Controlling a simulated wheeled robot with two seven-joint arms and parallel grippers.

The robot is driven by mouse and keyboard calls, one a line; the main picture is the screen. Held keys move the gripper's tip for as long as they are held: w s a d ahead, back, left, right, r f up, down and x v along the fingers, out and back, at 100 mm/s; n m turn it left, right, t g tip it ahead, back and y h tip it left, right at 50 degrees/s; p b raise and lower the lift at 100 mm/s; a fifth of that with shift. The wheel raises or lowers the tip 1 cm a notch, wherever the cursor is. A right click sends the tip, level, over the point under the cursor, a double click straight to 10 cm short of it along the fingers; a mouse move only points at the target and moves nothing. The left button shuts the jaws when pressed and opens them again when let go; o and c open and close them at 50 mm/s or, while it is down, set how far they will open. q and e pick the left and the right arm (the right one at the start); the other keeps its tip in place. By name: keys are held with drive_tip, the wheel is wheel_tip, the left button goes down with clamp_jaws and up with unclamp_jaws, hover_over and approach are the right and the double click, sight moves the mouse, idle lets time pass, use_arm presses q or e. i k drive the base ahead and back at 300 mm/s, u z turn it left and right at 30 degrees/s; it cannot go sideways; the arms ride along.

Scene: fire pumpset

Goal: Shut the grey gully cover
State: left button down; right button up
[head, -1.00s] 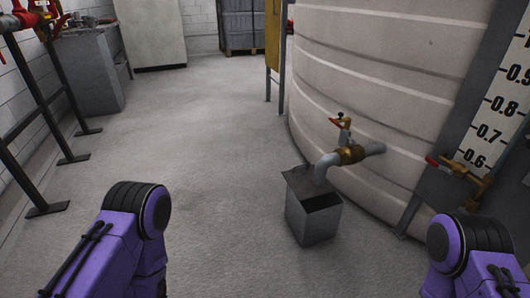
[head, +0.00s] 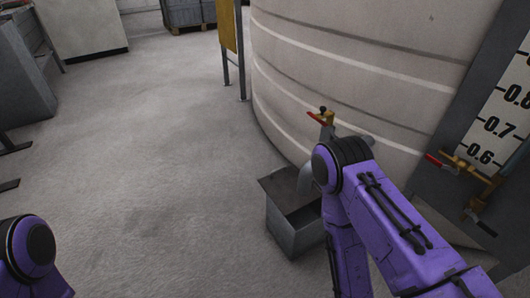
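The grey gully (head: 291,225) is a box on the floor beside the tank, under a bent grey outlet pipe (head: 306,180). My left arm shows only at the lower left corner. Neither gripper's fingers can be seen.
The large ribbed tank (head: 350,70) fills the back right. A red-handled valve (head: 327,118) sits above the pipe; another brass valve (head: 460,165) is by the level scale (head: 497,125). The concrete floor (head: 150,150) at left is clear.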

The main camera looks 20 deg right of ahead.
sight(280, 186)
drive_tip(key=z, duration=0.35)
drive_tip(key=i, duration=0.7)
drive_tip(key=z, duration=0.95)
drive_tip(key=i, duration=0.35)
drive_tip(key=z, duration=0.35)
